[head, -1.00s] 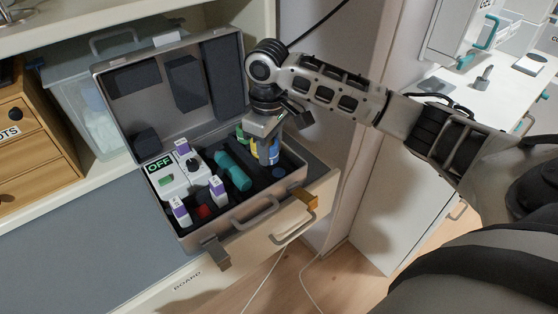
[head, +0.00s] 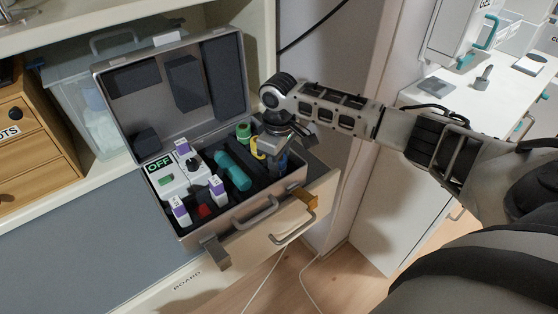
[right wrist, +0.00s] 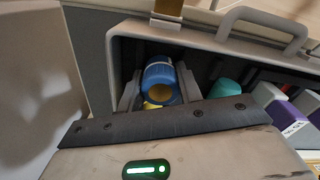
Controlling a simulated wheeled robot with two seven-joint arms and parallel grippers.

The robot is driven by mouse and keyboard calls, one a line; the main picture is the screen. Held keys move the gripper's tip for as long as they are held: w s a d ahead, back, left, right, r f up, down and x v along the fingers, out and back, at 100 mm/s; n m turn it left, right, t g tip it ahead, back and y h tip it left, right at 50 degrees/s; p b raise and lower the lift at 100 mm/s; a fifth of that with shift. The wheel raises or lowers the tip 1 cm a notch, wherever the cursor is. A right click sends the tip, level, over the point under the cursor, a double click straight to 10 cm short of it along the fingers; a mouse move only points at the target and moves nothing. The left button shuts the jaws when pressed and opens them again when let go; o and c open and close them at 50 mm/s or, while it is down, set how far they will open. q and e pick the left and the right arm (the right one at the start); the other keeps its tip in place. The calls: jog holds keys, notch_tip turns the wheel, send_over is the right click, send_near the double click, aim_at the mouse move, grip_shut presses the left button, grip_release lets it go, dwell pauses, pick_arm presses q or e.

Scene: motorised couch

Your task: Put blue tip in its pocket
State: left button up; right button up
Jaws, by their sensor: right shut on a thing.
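The open grey case (head: 241,222) lies on the drawer unit with its lid raised. My right gripper (head: 281,160) points down into the right end of the case. It is shut on the blue tip (right wrist: 159,76), which shows between the two fingers in the right wrist view. In the head view the gripper mostly hides the blue tip. A green tip (head: 243,131) and a yellow tip (head: 258,148) stand just left of the gripper. The pocket under the blue tip is hidden, so I cannot tell whether the tip is in it. My left gripper is not in view.
A teal cylinder (head: 233,171) lies mid-case. A white unit marked OFF (head: 176,176), purple-and-white boxes (head: 217,188) and a red piece (head: 204,211) fill the left part. The case's walls and raised lid (head: 218,75) stand close around my gripper.

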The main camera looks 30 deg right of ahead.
jog(key=shift+s+a+f, duration=0.1)
jog(key=shift+s+f, duration=0.05)
jog(key=shift+f, duration=0.3)
jog(key=shift+s+a+f, duration=0.1)
jog(key=shift+s+f, duration=0.05)
jog(key=shift+f, duration=0.25)
jog(key=o, duration=1)
jog(key=shift+f, duration=0.1)
jog(key=shift+c, duration=0.2)
jog(key=shift+w+r, duration=0.1)
jog(key=shift+r, duration=0.3)
notch_tip(320, 180, up, 13)
jog(key=shift+w+d, duration=0.15)
jog(key=shift+w, duration=0.1)
jog(key=shift+f, duration=0.1)
